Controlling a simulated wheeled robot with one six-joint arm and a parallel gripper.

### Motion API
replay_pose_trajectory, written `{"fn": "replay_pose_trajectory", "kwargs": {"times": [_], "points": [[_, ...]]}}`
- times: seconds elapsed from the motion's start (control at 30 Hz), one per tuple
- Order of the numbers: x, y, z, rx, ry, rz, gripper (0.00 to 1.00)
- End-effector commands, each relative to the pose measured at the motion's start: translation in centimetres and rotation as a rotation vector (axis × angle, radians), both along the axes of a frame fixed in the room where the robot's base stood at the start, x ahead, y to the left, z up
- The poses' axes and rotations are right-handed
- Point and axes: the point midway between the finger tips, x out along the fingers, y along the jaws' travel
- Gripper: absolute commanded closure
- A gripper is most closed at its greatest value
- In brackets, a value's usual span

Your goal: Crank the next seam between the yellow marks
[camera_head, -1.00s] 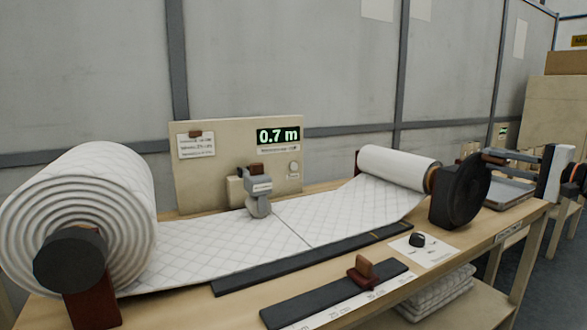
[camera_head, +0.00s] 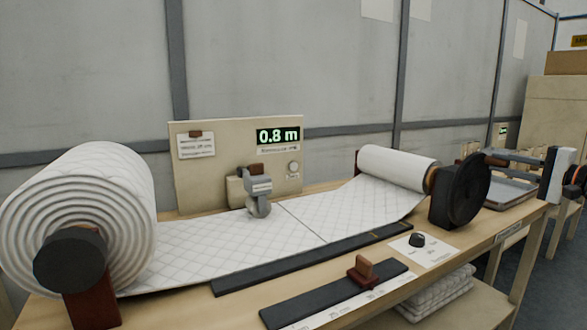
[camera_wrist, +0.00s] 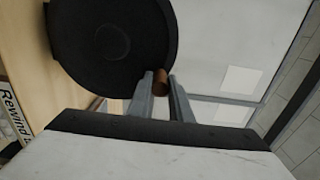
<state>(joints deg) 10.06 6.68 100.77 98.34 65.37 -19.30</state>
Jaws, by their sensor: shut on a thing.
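My gripper (camera_wrist: 161,86) is shut on the brown crank handle (camera_wrist: 161,77) of the black crank disc (camera_wrist: 108,42) in the wrist view. In the head view the disc (camera_head: 466,191) stands at the right end of the bench, with my gripper at its right side. White quilted wadding (camera_head: 235,243) runs from the big roll (camera_head: 110,200) on the left to the smaller roll (camera_head: 397,168) on the right. A dark seam (camera_head: 302,222) crosses it. The yellow marks (camera_head: 390,233) are on the dark strip at the front edge, right of the seam. The counter (camera_head: 278,136) reads 0.8 m.
A grey measuring wheel (camera_head: 259,207) rests on the wadding. A dark rail with a brown-handled slider (camera_head: 362,270) and a black knob (camera_head: 417,240) lie at the front of the bench. A tray (camera_head: 510,193) sits behind the disc. Folded wadding lies on the shelf below.

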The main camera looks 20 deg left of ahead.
Motion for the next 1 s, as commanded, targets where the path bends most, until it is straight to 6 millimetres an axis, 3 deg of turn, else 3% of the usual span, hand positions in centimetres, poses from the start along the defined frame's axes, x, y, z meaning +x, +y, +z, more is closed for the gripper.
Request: {"fn": "replay_pose_trajectory", "kwargs": {"times": [1.0], "points": [[1.9,-1.4,-1.9,-0.002,0.004,0.0,0.95]]}}
